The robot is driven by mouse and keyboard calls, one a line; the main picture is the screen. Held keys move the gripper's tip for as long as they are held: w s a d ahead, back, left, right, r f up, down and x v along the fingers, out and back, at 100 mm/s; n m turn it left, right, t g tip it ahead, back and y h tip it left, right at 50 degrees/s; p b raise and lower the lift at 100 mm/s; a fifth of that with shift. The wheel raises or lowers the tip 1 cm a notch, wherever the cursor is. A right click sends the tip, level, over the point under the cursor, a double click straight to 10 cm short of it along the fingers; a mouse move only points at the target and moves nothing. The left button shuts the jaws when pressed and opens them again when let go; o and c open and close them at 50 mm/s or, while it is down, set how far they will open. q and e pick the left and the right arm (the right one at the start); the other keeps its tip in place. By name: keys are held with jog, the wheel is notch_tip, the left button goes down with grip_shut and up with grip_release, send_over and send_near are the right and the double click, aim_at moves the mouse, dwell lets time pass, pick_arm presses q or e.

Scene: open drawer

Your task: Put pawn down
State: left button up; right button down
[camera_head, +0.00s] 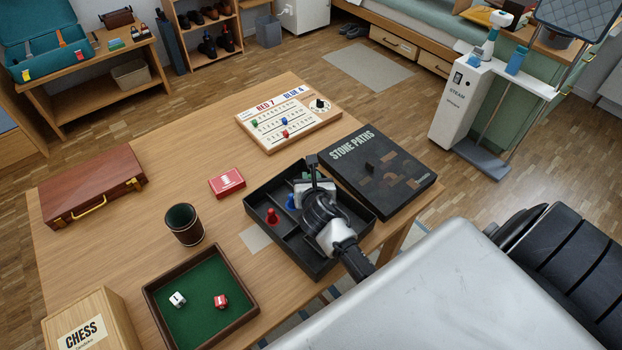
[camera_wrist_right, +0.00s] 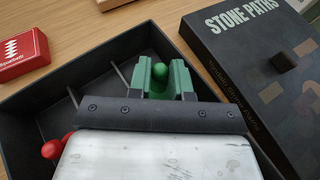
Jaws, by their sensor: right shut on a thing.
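My right gripper (camera_head: 308,180) reaches down over the black divided tray (camera_head: 290,262). In the right wrist view, its green-padded fingers (camera_wrist_right: 160,80) are shut on a green pawn (camera_wrist_right: 160,71), whose round head shows between them. The pawn's base is hidden, so I cannot tell whether it touches the tray floor. A red pawn (camera_head: 272,217) stands in the tray's left part; it also shows at the lower left of the wrist view (camera_wrist_right: 52,149). A blue pawn (camera_head: 291,202) is in the tray beside the gripper, partly covered. My left gripper is not in view.
The dark Stone Paths box (camera_head: 405,185) lies right of the tray, with a small dark block (camera_head: 370,167) on top. A red card box (camera_head: 227,182), a dice cup (camera_head: 184,226), a green-lined dice tray (camera_head: 200,326) and a scoreboard (camera_head: 262,132) surround it.

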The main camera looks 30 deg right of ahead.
jog(key=shift+f, duration=0.45)
jog(key=c, duration=1)
grip_release()
jog(key=shift+c, duration=0.2)
jog(key=shift+r, duration=0.55)
jog(key=v, duration=1.2)
jog(key=shift+r+p, duration=0.15)
jog(key=shift+p, duration=0.25)
